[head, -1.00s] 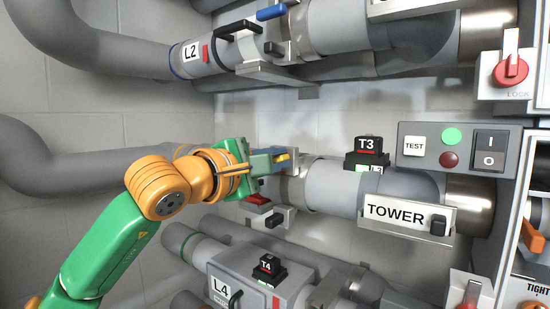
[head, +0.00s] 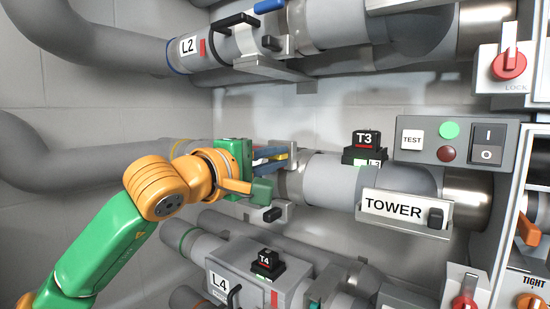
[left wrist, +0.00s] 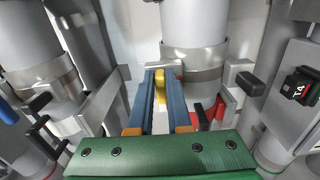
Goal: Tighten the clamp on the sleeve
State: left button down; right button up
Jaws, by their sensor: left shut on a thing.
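The grey sleeve (head: 325,182) on the TOWER line has a metal band (head: 293,184) at its left end. My left gripper (head: 284,156) is beside this end, its blue fingers reaching in from the left. In the left wrist view the fingers (left wrist: 160,75) are closed around a narrow yellow clamp handle (left wrist: 159,92), in front of the metal band (left wrist: 193,75). The handle's far part and its joint to the clamp are partly hidden by the fingers. My right gripper is not in view.
The TOWER plate (head: 394,208), T3 block (head: 366,143) and TEST panel (head: 412,140) are to the right. A black knob (head: 273,214) is just below the gripper. The L2 pipe (head: 188,47) runs above, the L4 box (head: 222,284) below. Bare wall is behind.

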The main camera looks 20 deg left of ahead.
pick_arm(q)
jog(key=c, duration=0.9)
grip_release()
jog(key=shift+o, duration=0.2)
jog(key=shift+s+a+f+b, duration=0.1)
jog(key=shift+s+f+b, duration=0.1)
jog(key=shift+b, duration=0.1)
jog(key=b+v, duration=0.3)
jog(key=v, duration=0.3)
jog(key=shift+s+r, duration=0.2)
jog(key=shift+s, duration=0.1)
